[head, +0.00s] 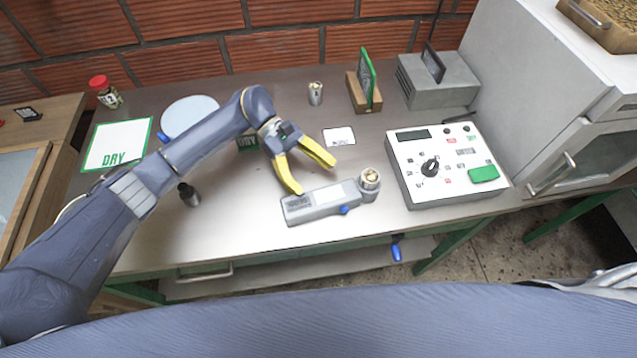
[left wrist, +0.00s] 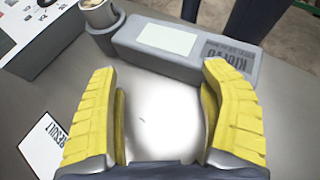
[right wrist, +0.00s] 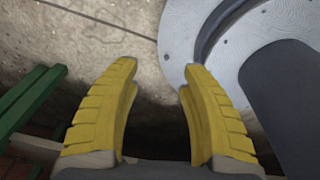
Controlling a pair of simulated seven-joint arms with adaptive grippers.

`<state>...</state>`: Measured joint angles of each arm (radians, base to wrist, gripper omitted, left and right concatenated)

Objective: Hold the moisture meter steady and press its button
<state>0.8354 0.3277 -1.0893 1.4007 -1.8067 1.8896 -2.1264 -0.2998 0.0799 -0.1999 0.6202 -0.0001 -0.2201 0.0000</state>
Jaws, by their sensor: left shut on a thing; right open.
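The moisture meter (head: 318,203) lies flat on the metal table, a grey body with a pale display, a blue button (head: 344,211) on its near side and a round cup (head: 369,180) at its right end. My left gripper (head: 315,178) is just behind the meter, fingers wide apart with only bare table between them. In the left wrist view the meter (left wrist: 185,48) lies just beyond the fingertips; I cannot tell whether one touches it. The button is not visible there. My right gripper (right wrist: 158,75) is open and empty over the floor, outside the head view.
A white control box (head: 445,165) with a dial and green button stands right of the meter. A small card (head: 339,136), a metal cylinder (head: 315,93) and a wooden stand (head: 362,95) are behind. A dark-topped item (head: 188,194) stands left. The table's front strip is clear.

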